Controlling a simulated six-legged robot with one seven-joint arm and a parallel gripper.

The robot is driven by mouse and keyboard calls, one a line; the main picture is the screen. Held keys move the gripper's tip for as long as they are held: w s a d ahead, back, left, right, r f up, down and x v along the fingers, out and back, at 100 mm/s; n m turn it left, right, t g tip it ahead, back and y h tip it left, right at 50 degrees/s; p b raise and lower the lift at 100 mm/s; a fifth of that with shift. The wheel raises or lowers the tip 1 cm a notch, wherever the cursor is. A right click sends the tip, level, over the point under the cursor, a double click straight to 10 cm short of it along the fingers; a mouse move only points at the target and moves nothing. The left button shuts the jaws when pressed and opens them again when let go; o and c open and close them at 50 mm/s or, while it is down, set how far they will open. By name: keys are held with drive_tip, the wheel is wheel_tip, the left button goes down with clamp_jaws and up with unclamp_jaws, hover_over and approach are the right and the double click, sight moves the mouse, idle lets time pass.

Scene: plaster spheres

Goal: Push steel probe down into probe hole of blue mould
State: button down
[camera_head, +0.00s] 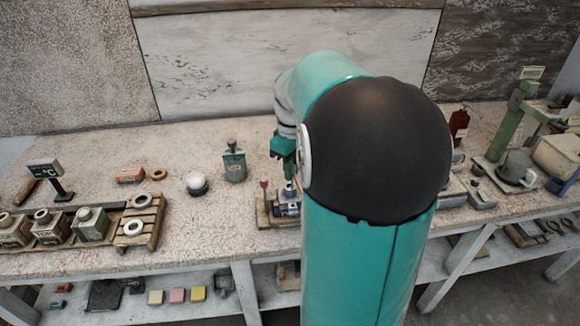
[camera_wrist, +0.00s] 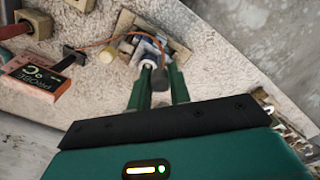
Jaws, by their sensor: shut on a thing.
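My gripper (camera_head: 289,178) reaches down over the blue mould (camera_head: 288,208) on the bench, partly beside my large arm link. In the wrist view my gripper (camera_wrist: 158,76) is shut on the steel probe (camera_wrist: 160,80), whose dark grey handle shows between the fingers. An orange cable curves over the mould in that view. The blue mould (camera_wrist: 143,50) lies just beyond the fingertips on a wooden base. The probe's tip and the probe hole are hidden by the fingers, so I cannot tell whether the tip is inside the hole.
An orange box marked PROBE (camera_wrist: 38,80) lies left in the wrist view. A green container (camera_head: 234,164) and a white sphere (camera_head: 197,183) stand left of the mould. A tray of moulds (camera_head: 75,246) is farther left. A green press (camera_head: 513,120) stands right.

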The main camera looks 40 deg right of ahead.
drive_tip(key=shift+f, duration=2.4)
drive_tip(key=shift+f, duration=1.95)
drive_tip(key=c, duration=1.2)
unclamp_jaws()
drive_tip(key=shift+r, duration=0.1)
drive_tip(key=shift+r, duration=1.95)
